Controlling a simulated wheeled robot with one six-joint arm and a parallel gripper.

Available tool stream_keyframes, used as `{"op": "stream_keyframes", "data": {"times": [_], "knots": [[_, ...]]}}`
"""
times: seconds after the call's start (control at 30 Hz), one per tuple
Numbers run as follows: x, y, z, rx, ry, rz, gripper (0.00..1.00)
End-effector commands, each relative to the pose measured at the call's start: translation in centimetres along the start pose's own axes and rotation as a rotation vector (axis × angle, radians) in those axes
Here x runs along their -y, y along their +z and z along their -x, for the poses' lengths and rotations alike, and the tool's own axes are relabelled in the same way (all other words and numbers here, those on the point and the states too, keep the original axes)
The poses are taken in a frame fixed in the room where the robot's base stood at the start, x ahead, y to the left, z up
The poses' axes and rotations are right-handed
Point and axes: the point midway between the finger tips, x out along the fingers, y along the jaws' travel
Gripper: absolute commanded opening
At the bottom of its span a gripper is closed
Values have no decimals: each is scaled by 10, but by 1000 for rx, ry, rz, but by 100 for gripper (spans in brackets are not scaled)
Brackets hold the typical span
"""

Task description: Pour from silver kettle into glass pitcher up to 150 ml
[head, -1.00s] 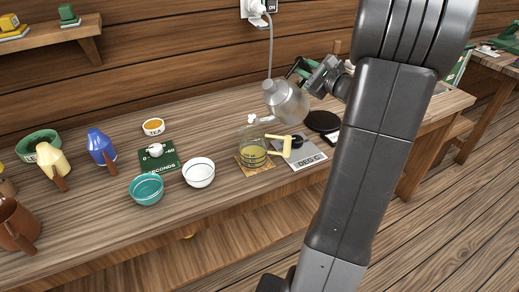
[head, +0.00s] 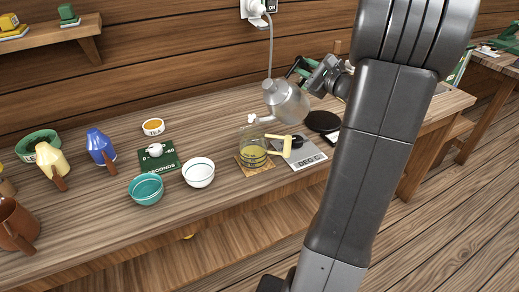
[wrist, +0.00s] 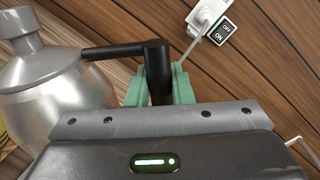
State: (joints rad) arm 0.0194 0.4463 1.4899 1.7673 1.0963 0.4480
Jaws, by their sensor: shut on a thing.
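The silver kettle (head: 286,101) is tilted in the air above the glass pitcher, with its spout toward the left. My gripper (head: 307,70) is shut on the kettle's black handle; the wrist view shows the green fingers (wrist: 160,88) on either side of that handle (wrist: 122,50) and the kettle body (wrist: 55,90) at left. The glass pitcher (head: 253,153) stands on a small tan mat and holds yellowish liquid. The kettle's spout tip is just above the pitcher's mouth. I cannot make out a stream or the exact level.
A grey scale (head: 308,158) marked DEG C and a yellow tool with a black end (head: 288,144) lie right of the pitcher. A white bowl (head: 198,172), teal bowl (head: 146,189) and green timer mat (head: 165,166) stand left. A black disc (head: 322,122) lies behind.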

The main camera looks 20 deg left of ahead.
Motion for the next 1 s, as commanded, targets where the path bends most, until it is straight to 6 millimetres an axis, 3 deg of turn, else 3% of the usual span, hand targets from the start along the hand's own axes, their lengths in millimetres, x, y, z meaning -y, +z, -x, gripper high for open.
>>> {"op": "stream_keyframes", "data": {"times": [0.83, 1.0], "knots": [[4, 3, 0, 0, -1, -7, 0], [-1, -17, 0, -1, 0, -92, 0]]}}
